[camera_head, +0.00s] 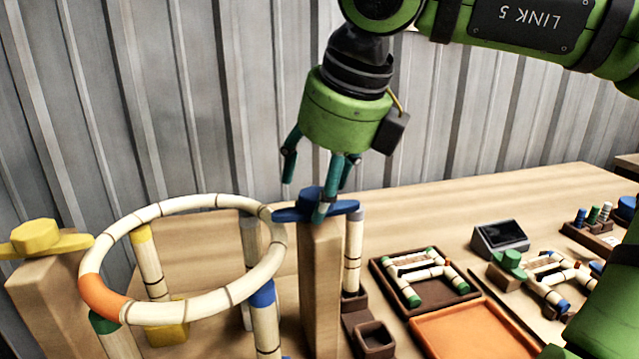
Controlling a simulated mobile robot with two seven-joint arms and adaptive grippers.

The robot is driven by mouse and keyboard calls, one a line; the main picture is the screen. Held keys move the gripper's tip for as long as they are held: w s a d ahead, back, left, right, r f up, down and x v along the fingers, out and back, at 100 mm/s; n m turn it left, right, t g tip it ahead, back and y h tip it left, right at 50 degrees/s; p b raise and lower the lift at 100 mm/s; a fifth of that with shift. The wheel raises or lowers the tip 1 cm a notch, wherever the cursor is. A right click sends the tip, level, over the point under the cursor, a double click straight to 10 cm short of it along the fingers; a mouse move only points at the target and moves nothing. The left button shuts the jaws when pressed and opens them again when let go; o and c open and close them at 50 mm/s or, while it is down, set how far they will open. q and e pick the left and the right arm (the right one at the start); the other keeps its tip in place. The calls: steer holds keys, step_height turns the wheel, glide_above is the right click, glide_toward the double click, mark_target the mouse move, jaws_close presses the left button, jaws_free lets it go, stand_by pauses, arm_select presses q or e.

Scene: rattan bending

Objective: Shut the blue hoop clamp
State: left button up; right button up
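The blue hoop clamp (342,207) sits on top of a wooden post (320,275). It has a flat bar with a raised knob, and the bar's left end reaches the right side of the hoop in the picture. The pale, segmented hoop (210,300) has an orange section and stands level on several uprights. My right gripper (312,198) is over the blue clamp, pointing down, with its fingers spread. One finger passes in front of the knob and hides part of it; I cannot tell whether it touches. My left gripper is out of view.
A yellow clamp (36,236) sits on a wooden block (50,295) at the left. A dark tray (440,300) with jointed pieces, an orange tray (475,330) and a small screen (500,236) lie to the right. A corrugated wall (220,100) stands behind.

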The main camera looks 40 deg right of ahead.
steer(key=shift+f, duration=0.1)
steer(key=v, duration=1.2)
stand_by(0.4)
